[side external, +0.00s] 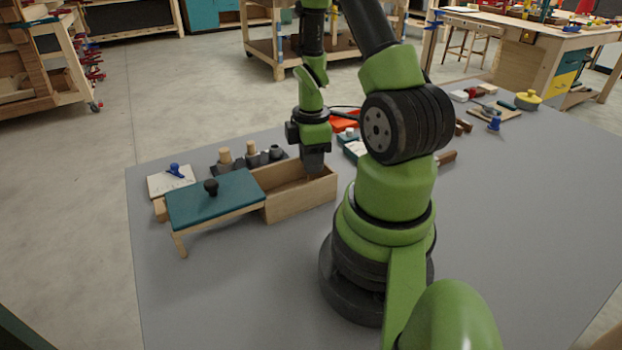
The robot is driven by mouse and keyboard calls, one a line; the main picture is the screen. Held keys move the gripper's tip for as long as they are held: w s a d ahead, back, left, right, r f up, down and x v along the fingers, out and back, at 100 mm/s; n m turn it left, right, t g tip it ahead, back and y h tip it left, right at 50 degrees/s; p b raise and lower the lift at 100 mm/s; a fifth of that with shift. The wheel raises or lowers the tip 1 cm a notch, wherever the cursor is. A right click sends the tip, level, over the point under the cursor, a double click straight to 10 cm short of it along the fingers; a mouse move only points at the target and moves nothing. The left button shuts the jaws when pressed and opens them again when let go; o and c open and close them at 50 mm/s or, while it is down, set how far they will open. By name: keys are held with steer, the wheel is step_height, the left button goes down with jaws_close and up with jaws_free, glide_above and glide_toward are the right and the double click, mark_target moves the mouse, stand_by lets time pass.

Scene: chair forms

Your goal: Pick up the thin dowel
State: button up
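My gripper (314,172) points down at the right part of an open wooden box (300,201), with its tip at about the height of the box's rim or a little inside. Its fingers are too small and dark to tell whether they are open or shut, or whether they hold anything. I cannot make out a thin dowel for certain; the floor of the box is mostly hidden by its front wall and my gripper. Short, thick pegs (225,156), some pale wood and some grey, stand in a dark holder behind the box.
A teal lid-like panel (216,203) with a black knob stands on wooden legs left of the box. A pale board (171,181) with a blue item lies behind it. Tools and a yellow pot (527,100) lie at the back right. The grey table's front left is clear.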

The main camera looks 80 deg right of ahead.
mark_target(311, 177)
step_height(311, 177, down, 5)
steer(key=shift+w+r, duration=0.1)
stand_by(0.3)
jaws_close()
